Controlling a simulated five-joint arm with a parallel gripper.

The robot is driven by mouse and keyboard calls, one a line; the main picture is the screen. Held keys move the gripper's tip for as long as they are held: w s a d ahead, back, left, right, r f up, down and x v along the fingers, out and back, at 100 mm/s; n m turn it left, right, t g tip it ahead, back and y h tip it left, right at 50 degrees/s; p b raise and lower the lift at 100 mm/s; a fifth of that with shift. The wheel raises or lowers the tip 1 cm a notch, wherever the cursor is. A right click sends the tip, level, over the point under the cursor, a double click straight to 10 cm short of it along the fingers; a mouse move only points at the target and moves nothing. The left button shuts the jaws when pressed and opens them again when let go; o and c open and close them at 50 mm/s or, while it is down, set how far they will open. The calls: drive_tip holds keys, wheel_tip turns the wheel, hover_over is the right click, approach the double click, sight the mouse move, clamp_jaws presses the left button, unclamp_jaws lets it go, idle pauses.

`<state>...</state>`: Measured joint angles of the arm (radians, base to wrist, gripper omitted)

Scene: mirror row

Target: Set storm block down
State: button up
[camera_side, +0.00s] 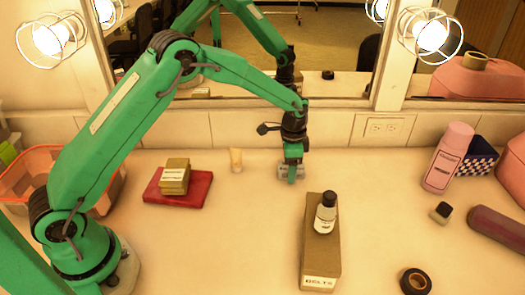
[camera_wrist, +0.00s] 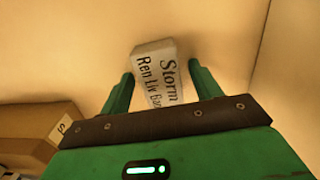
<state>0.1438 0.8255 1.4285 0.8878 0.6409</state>
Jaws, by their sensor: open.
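The storm block (camera_wrist: 158,75) is a pale grey block with dark lettering that begins "Storm". In the side view the block (camera_side: 283,171) appears to rest on the counter near the back wall, partly hidden by a green finger. My gripper (camera_side: 292,180) is low over the counter, pointing down around the block. In the wrist view the gripper's (camera_wrist: 160,72) two green fingers stand apart, one on each side of the block. The jaws are open; any slight contact with the block is too small to tell.
A cardboard box (camera_side: 318,262) with a dark-capped bottle (camera_side: 325,213) on it stands in front. A red book (camera_side: 196,190) carrying small tan boxes (camera_side: 175,178) and a cream tube (camera_side: 236,160) are left. A pink bottle (camera_side: 447,158) is right. The mirror (camera_side: 330,40) rises behind.

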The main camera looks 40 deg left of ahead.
drive_tip(key=shift+r, duration=0.15)
wheel_tip(320, 180, up, 12)
idle(0.6)
idle(0.5)
drive_tip(key=s+a+r+n+t, duration=0.3)
drive_tip(key=s+a+r+n, duration=0.15)
drive_tip(key=s+r, duration=0.95)
drive_tip(key=s+a+f+n+t, duration=0.1)
drive_tip(key=s+n, duration=0.1)
drive_tip(key=s, duration=0.7)
drive_tip(key=s+a+f+n+t, duration=0.1)
drive_tip(key=s+a+n, duration=0.1)
drive_tip(key=s, duration=0.7)
drive_tip(key=shift+a+t, duration=0.2)
drive_tip(key=shift+t, duration=0.1)
